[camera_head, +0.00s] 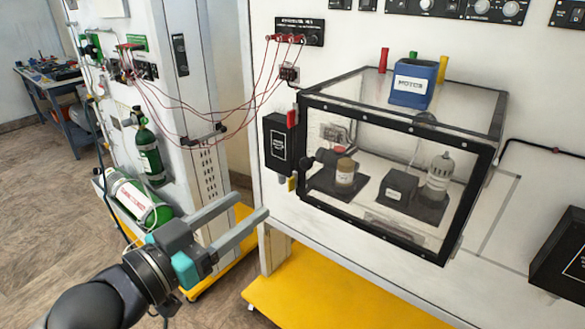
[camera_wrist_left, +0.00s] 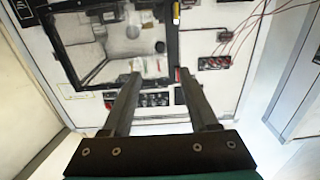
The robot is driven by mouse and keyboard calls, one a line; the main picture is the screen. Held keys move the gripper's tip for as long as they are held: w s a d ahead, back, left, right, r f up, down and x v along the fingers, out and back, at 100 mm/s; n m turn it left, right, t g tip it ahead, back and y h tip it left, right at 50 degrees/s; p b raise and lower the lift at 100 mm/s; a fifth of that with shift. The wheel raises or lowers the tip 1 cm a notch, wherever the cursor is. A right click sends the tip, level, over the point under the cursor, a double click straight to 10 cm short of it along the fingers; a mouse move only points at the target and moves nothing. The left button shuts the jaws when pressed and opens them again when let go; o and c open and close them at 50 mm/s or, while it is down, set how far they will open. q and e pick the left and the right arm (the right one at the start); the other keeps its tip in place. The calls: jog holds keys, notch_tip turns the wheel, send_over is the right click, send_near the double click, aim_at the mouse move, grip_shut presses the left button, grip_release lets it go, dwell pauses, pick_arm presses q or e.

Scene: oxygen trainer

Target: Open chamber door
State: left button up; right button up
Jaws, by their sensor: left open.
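The chamber (camera_head: 470,105) is a clear box on the white panel, and its black-framed front door (camera_head: 395,215) looks shut. A dark knob (camera_head: 322,156) shows at the left part of the front. My left gripper (camera_head: 248,207) is open and empty, below and left of the chamber, apart from it. In the left wrist view, the open fingers (camera_wrist_left: 158,75) point toward the panel, with the black door frame (camera_wrist_left: 55,45) ahead and to the left. My right gripper is not in view.
A black labelled box (camera_head: 278,145) with red and yellow tabs sits left of the chamber. A blue container (camera_head: 413,83) stands on top. Red wires (camera_head: 262,80) hang at upper left. A yellow base (camera_head: 330,295) lies below.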

aim_at(304, 166)
pick_arm(q)
jog(key=p+x, duration=0.1)
jog(key=x, duration=1.3)
jog(key=shift+w+d, duration=0.15)
grip_shut()
dwell(1.1)
